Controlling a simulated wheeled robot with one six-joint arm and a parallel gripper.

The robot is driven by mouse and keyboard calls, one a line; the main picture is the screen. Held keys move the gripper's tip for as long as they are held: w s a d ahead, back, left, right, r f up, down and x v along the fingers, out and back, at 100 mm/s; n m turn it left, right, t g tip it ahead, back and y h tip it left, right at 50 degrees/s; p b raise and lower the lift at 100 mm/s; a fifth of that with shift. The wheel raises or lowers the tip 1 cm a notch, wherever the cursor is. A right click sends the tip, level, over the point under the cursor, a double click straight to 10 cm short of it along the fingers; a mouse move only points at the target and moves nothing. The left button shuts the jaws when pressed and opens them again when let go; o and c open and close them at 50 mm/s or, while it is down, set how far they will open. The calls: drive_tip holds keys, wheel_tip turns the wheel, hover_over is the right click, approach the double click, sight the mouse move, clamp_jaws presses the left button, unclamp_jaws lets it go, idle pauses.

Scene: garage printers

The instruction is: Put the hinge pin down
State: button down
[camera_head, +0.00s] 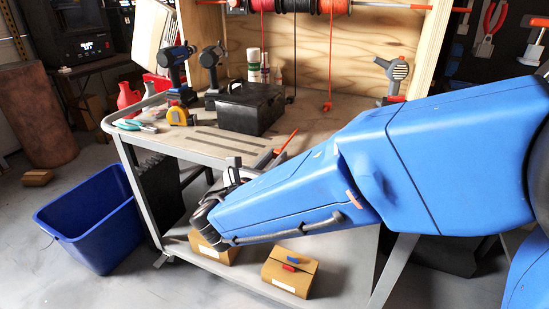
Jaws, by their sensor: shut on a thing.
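My gripper (234,174) is at the end of my blue arm, low in front of the cart's near edge. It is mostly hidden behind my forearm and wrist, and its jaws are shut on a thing. The hinge pin cannot be made out clearly. The grey cart (205,158) stands ahead, with a bare stretch of worn top in front of a black box (250,108).
The cart top holds a yellow tape measure (180,115), pliers (135,126), drills (176,65) and bottles (254,66). Cardboard boxes (290,272) sit on the lower shelf. A blue bin (90,222) stands on the floor at left. The right part of the cart top is partly hidden by my arm.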

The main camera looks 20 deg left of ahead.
drive_tip(key=shift+f, duration=0.6)
drive_tip(key=c, duration=1.9)
unclamp_jaws()
drive_tip(key=shift+s, duration=0.1)
drive_tip(key=shift+o, duration=1.3)
drive_tip(key=shift+f, duration=0.2)
drive_tip(key=shift+s+r, duration=0.1)
drive_tip(key=shift+r, duration=0.5)
drive_tip(key=s+a, duration=0.1)
drive_tip(key=s, duration=1)
drive_tip(key=shift+s+r, duration=0.3)
drive_tip(key=shift+r, duration=0.15)
